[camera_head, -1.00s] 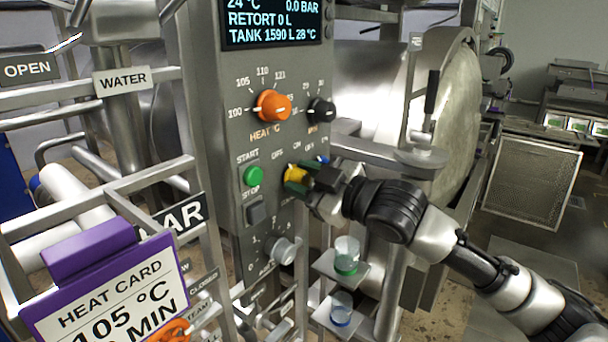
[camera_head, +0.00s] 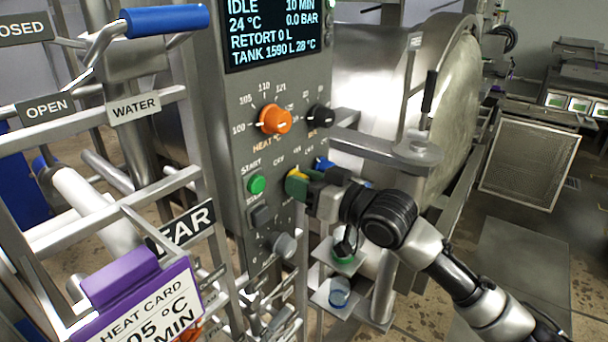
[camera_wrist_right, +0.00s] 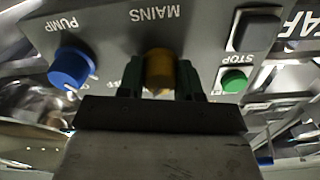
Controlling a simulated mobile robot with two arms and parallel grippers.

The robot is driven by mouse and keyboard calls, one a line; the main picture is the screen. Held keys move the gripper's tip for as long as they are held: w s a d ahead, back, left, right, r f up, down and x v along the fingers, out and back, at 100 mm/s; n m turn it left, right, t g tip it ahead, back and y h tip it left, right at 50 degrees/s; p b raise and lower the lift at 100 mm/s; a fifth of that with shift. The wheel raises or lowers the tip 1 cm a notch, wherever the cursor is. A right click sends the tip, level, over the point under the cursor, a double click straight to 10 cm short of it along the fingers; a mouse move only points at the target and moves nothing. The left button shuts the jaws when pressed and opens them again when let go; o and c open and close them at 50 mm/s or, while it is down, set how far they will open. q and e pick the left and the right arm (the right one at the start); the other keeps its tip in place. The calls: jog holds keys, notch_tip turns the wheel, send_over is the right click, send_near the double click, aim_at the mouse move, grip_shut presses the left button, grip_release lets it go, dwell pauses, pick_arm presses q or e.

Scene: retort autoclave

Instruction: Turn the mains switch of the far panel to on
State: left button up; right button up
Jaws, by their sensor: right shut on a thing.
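The mains switch is a yellow knob on the grey control panel (camera_head: 292,95). Its yellow body (camera_head: 292,181) shows only in part in the head view, behind the green fingers. My right gripper (camera_head: 299,186) comes from the right and is shut on it. In the right wrist view the yellow knob (camera_wrist_right: 159,66) sits between the two green fingers of my right gripper (camera_wrist_right: 159,82), under the upside-down MAINS label. The fingers hide much of its OFF and ON marks, and I cannot tell which way it points. My left gripper is not in view.
A blue PUMP knob (camera_wrist_right: 71,67) sits beside the mains switch. A green START button (camera_head: 257,184) and a dark STOP button (camera_head: 261,214) are on its other side. The orange heat knob (camera_head: 275,119) is above. Cups on small shelves (camera_head: 338,292) stand below my right arm.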

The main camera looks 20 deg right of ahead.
jog(key=shift+m, duration=0.5)
jog(key=o, duration=0.9)
jog(key=shift+b+v, duration=2.1)
jog(key=shift+v, duration=3.25)
